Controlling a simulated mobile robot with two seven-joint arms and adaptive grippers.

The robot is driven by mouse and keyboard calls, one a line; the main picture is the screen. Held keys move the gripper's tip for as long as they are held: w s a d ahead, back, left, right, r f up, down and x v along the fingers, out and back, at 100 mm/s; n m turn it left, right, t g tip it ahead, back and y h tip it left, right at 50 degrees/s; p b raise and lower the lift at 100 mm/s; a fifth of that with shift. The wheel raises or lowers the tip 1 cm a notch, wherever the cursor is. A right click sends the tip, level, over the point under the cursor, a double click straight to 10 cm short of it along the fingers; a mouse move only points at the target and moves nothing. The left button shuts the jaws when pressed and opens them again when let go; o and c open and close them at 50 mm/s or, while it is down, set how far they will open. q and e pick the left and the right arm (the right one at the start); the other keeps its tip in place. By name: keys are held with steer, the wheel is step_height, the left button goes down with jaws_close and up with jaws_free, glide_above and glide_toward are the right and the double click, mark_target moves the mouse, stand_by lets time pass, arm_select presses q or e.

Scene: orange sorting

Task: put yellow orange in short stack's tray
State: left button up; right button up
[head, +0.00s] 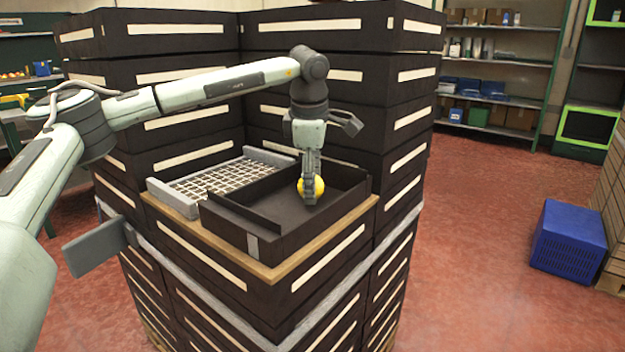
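The yellow orange (319,187) is at the fingertips of my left gripper (310,190), over the right part of a black open tray (235,228). The gripper points down. Its near finger crosses in front of the orange, and yellow shows on both sides of it. The other finger is hidden, so I cannot tell whether it grips the orange. I cannot tell whether the orange touches the tray floor. The tray lies on the lower, short stack (300,285), and its visible floor is otherwise bare. My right gripper is not in view.
A light grey grid (215,183) with raised edges lies left of the tray. Taller stacks of black crates (405,75) rise behind and at the sides. A blue crate (568,240) stands on the red floor at right. Shelves line the back wall.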

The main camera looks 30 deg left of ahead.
arm_select(q)
steer(key=v, duration=1.2)
steer(key=shift+r, duration=0.15)
steer(key=shift+d, duration=0.2)
